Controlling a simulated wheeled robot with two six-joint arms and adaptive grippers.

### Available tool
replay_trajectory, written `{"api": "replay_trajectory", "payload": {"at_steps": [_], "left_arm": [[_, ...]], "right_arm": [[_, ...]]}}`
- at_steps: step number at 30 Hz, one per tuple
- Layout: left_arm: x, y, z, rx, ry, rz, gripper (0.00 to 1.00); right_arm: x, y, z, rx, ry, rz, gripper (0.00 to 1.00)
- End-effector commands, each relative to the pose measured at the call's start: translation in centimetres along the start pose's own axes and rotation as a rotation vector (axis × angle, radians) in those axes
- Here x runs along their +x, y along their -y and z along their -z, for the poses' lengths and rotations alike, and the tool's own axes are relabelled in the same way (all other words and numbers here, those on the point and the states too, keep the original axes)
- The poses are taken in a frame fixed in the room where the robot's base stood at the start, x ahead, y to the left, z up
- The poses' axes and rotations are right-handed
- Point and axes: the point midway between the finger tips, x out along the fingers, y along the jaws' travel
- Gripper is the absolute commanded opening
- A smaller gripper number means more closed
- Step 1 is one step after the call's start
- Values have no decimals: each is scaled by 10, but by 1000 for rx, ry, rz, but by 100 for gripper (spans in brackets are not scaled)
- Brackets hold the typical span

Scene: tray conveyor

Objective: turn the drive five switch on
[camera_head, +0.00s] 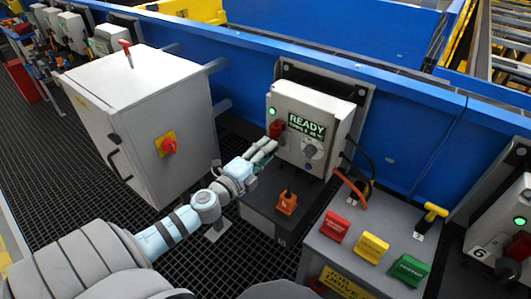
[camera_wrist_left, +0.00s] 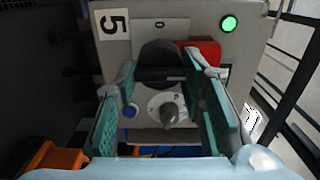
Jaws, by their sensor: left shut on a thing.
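The drive five box (camera_head: 330,112) is pale grey, with a lit green lamp and a screen reading READY. In the left wrist view its panel (camera_wrist_left: 143,37) carries a 5 label and a 0 mark. My left gripper (camera_head: 270,148) reaches the lower left of the box front. In the wrist view my left gripper (camera_wrist_left: 163,80) has its fingers on either side of the black switch handle (camera_wrist_left: 160,60) and is shut on it. A red part (camera_wrist_left: 205,50) sits beside the handle. The fingers hide the handle in the head view. My right gripper is not in view.
A grey dial (camera_head: 309,150) is on the same box. A grey cabinet (camera_head: 150,110) with a red knob stands left. An orange item (camera_head: 287,203) lies below the box. Red, yellow (camera_head: 371,246) and green tags lie on a grey stand right. Another drive box (camera_head: 509,232) is far right.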

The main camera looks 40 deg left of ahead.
Motion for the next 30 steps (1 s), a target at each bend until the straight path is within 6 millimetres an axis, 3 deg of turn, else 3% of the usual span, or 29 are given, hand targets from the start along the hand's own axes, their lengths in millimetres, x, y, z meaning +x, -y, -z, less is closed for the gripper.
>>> {"api": "replay_trajectory", "payload": {"at_steps": [7,8,11,23,26,30], "left_arm": [[-1,-1,0,1,-2,-3,8],[-1,-1,0,1,-1,-3,39],[-1,-1,0,0,-1,-2,55],[-8,-2,-1,5,0,-5,56],[-24,-2,0,6,-2,-5,56],[-65,-3,0,8,-3,-10,56]], "right_arm": [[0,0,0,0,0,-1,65],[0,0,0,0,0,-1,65],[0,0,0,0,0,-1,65],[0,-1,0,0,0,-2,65],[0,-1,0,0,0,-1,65],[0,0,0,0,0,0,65]]}}
